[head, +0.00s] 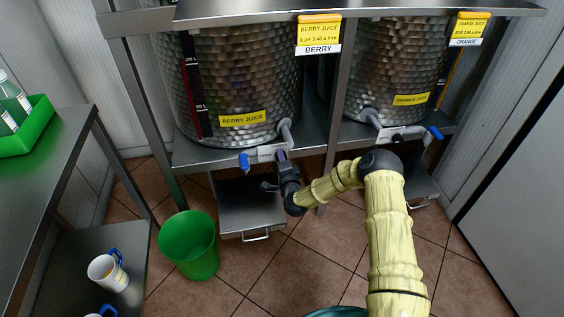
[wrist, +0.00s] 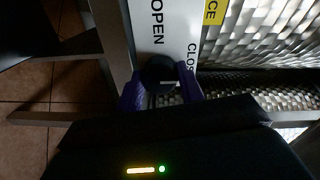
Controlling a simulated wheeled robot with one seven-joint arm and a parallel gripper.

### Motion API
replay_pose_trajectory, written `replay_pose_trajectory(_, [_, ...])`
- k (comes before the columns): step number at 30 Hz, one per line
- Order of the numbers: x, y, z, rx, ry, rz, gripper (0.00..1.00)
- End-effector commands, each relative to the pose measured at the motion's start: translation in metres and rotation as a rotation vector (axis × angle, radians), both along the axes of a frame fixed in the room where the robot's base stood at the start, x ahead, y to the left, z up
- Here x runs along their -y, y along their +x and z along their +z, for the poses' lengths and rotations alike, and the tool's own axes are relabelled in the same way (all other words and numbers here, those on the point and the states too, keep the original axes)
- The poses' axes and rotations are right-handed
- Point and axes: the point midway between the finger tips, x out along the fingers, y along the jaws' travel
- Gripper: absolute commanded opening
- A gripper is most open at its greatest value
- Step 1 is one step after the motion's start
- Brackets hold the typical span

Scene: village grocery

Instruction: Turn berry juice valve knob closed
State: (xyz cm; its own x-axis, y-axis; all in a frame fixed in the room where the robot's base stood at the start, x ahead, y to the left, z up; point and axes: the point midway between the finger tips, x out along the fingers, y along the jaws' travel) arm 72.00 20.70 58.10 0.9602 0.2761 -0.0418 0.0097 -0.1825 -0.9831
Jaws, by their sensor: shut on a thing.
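The berry juice tank (head: 240,75) is a hammered steel drum on a metal stand, with yellow labels. At its lower front is a pipe (head: 286,132) and a pale valve plate (head: 266,153). In the wrist view the plate (wrist: 176,22) reads OPEN and CLOSED, the latter partly cut off. The dark round valve knob (wrist: 157,70) has a small pale mark on its lower side. My gripper (head: 281,156) is at the valve. In the wrist view its purple fingers (wrist: 161,90) are shut on the knob from both sides. In the head view my gripper hides the knob.
A blue piece (head: 244,162) sits left of the plate. The orange juice tank (head: 385,65) stands to the right. Below the berry valve is a metal drip shelf (head: 250,208). A green bin (head: 188,243), a mug (head: 106,271) and a green crate (head: 30,133) are at left.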

Motion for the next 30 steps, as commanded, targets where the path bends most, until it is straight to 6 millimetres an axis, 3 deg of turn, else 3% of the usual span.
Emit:
replay_pose_trajectory(16, [0.003,0.0,-0.0026,-0.016,0.036,-0.006,0.15])
replay_pose_trajectory(17, [0.003,0.0,-0.0026,-0.016,0.036,-0.006,0.4])
replay_pose_trajectory(20, [0.0027,0.0,-0.0024,-0.015,0.035,-0.005,0.59])
replay_pose_trajectory(30, [0.0014,-0.0014,-0.0007,-0.012,0.035,-0.002,0.59])
